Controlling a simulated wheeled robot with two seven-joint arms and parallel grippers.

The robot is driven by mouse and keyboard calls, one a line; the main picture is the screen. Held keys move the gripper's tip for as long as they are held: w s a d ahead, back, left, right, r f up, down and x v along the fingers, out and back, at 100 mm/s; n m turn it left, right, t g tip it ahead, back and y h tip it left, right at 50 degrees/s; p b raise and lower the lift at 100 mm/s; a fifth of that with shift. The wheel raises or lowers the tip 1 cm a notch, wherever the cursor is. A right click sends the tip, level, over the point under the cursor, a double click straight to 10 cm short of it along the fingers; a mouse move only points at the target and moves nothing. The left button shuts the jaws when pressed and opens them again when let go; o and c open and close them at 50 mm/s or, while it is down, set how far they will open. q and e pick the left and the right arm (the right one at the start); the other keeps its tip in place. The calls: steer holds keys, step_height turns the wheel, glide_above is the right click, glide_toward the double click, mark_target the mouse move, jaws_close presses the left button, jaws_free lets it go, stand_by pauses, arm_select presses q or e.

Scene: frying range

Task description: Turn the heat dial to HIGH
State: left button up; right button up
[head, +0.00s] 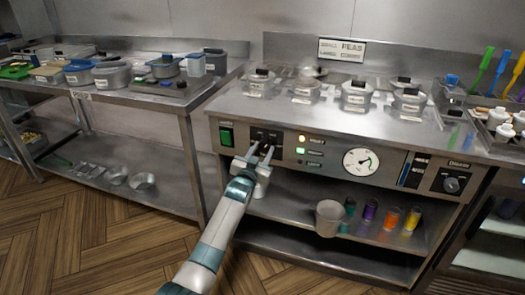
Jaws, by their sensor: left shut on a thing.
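My left gripper (260,154) reaches up to the steel range's front panel, just below a small black switch plate (265,135). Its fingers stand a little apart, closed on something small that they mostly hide. I cannot make out what it is or how it is turned. A round black knob (451,185) sits on a dark plate at the panel's right end, well apart from the gripper. Its lettering is too small to read. A white round gauge (360,162) with a needle lies between them. My right gripper is not in view.
A green switch (226,136) is left of the gripper, and indicator lights (302,150) are to its right. Lidded pots (356,95) stand on top. A grey bucket (329,217) and coloured bottles (391,218) stand on the shelf below. The floor on the left is clear.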

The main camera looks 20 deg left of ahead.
arm_select(q)
steer(key=shift+m, duration=2)
steer(key=m, duration=0.3)
steer(key=shift+m+p, duration=0.3)
steer(key=shift+m, duration=0.1)
steer(key=shift+f+m, duration=0.1)
steer(key=shift+m, duration=1.3)
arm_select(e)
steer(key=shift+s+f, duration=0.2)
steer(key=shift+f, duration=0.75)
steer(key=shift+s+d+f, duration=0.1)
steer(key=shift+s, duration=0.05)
